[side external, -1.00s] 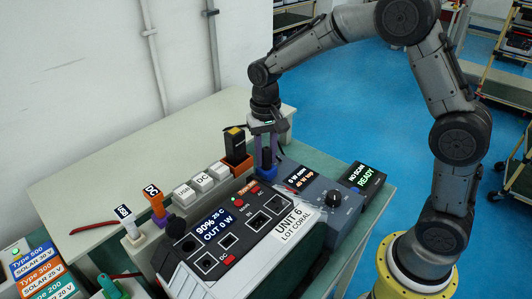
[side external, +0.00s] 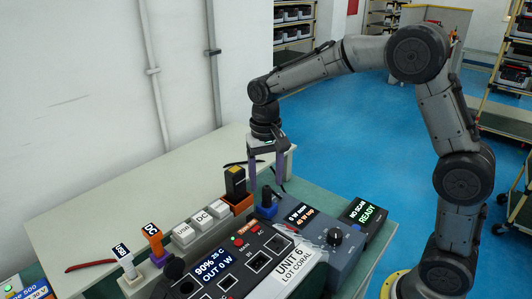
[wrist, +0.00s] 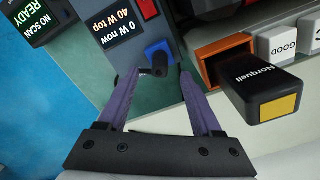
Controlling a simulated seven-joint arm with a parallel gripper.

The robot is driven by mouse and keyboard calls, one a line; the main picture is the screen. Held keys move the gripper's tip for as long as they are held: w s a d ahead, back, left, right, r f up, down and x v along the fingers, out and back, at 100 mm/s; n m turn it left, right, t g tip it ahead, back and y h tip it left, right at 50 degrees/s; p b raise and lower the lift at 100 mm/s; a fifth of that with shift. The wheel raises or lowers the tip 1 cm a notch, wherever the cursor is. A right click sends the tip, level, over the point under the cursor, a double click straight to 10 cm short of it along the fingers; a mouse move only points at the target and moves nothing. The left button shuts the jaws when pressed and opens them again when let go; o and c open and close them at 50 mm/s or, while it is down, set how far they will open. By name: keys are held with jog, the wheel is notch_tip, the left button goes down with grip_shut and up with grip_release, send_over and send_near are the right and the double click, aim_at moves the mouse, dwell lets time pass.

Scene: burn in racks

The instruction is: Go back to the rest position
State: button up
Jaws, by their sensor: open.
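My gripper (side external: 266,186) hangs below the arm, its two purple fingers apart and nothing held. The fingertips are just above a blue plug (side external: 267,203) with a dark top, which stands at the corner of a grey load box (side external: 322,252). In the wrist view my open fingers (wrist: 158,75) reach to either side of the blue plug (wrist: 163,48) in the picture. The load box screen reads 0 W now, 40 W top. My arm is bent, with the wrist pointing down over the bench. No marker of a rest position shows.
A black block with a yellow patch (side external: 235,182) stands in an orange holder beside my gripper; its Norquell label (wrist: 266,88) shows. The Unit 6 power station (side external: 245,268) is in front. A lit READY box (side external: 362,215) is at right. The bench behind (side external: 150,170) is mostly clear.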

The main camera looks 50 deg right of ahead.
notch_tip(320, 180, up, 14)
jog(key=s+f+t, duration=0.1)
jog(key=s, duration=0.2)
jog(key=s+d+r+t, duration=0.15)
jog(key=s+r, duration=0.25)
jog(key=s, duration=0.5)
jog(key=s+f+n+t, duration=0.3)
jog(key=s+f+n, duration=0.3)
jog(key=s+f, duration=0.3)
jog(key=s, duration=0.4)
jog(key=shift+f, duration=0.25)
